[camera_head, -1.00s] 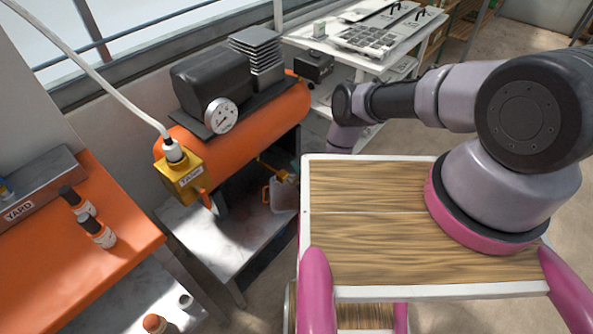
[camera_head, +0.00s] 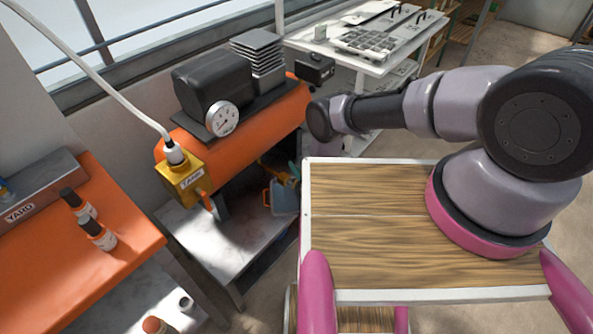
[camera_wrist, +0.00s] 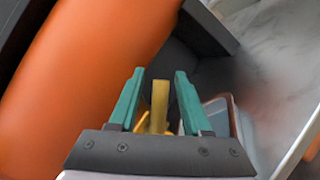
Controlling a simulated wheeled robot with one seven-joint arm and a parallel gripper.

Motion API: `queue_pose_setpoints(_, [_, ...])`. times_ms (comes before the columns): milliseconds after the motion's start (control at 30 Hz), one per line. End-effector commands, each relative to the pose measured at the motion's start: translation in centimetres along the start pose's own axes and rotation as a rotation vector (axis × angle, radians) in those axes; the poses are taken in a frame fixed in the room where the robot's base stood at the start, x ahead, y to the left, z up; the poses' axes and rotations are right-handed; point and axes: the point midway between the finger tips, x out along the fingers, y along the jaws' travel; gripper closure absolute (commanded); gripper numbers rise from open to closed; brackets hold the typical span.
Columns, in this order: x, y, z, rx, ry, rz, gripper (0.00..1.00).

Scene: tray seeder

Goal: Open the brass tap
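The brass tap (camera_wrist: 159,108) stands between the two teal fingers of my gripper (camera_wrist: 158,98) in the wrist view. The fingers are apart, with a gap on each side of the brass piece, so my gripper is open around it and not closed on it. In the head view, a small brass-yellow part of the tap (camera_head: 262,171) shows low under the orange tank (camera_head: 235,140). Teal fingertips (camera_head: 293,171) show just right of it. Most of my gripper is hidden there, and the tap's lower part is hidden in the wrist view.
The orange tank (camera_wrist: 85,65) fills the left of the wrist view. A pale container (camera_head: 284,197) stands below the tap on the grey shelf (camera_head: 228,238). A yellow box (camera_head: 180,181) with a cable sits at the tank's near end. An orange bench with bottles (camera_head: 97,233) is at left.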

Motion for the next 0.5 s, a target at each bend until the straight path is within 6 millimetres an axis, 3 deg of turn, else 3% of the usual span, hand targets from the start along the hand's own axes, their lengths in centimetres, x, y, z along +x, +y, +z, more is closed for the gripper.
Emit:
queue_pose_setpoints(267, [0.2, 0.7, 0.5, 0.0, -0.003, 0.001, 0.52])
queue_pose_setpoints(500, [0.4, 4.3, 2.8, 0.002, -0.003, 0.0, 0.52])
